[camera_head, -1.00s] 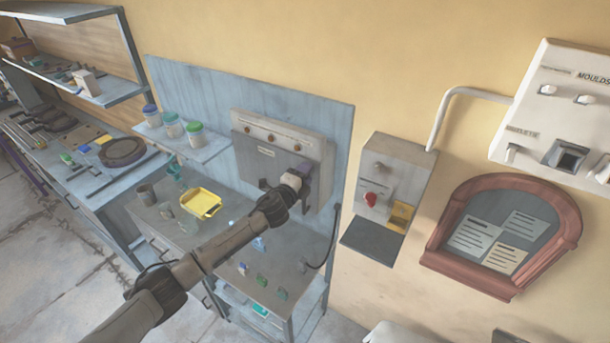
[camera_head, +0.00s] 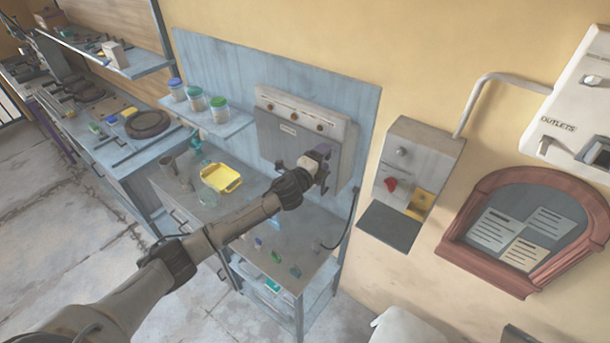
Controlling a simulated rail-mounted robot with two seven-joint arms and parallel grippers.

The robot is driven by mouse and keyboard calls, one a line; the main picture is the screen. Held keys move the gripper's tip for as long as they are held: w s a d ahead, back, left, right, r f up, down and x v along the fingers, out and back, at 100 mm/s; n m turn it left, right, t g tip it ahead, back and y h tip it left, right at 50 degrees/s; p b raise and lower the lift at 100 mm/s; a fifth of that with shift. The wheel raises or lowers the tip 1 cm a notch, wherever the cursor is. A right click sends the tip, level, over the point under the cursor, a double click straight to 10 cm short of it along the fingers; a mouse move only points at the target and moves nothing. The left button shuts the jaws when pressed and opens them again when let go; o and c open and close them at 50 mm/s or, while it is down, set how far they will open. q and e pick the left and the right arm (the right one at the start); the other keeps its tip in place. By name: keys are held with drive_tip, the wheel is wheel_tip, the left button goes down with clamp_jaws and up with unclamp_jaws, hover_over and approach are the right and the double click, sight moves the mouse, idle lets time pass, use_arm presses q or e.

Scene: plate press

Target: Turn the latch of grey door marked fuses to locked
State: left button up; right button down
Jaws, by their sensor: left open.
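The grey door (camera_head: 285,140) is the front of a grey box on a blue-grey wall board. It carries a small pale label (camera_head: 288,128), too small to read. My left gripper (camera_head: 325,174) is open in front of the door's right edge, with its dark fingers close to the box. I cannot tell whether they touch anything. No latch shows clearly; the gripper and wrist cover that part of the door. My right gripper is not in view.
Brown round knobs (camera_head: 295,115) line the box above the door. A box with a red knob (camera_head: 391,184) hangs to the right. Below is a grey bench with a yellow tray (camera_head: 220,190); a shelf with jars (camera_head: 218,108) is at left. A cable hangs right of the bench.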

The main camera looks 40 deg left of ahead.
use_arm(q)
drive_tip(key=s+d+b, duration=0.1)
drive_tip(key=s+b, duration=0.1)
drive_tip(key=s, duration=1)
drive_tip(key=shift+d, duration=0.2)
drive_tip(key=shift+w, duration=0.1)
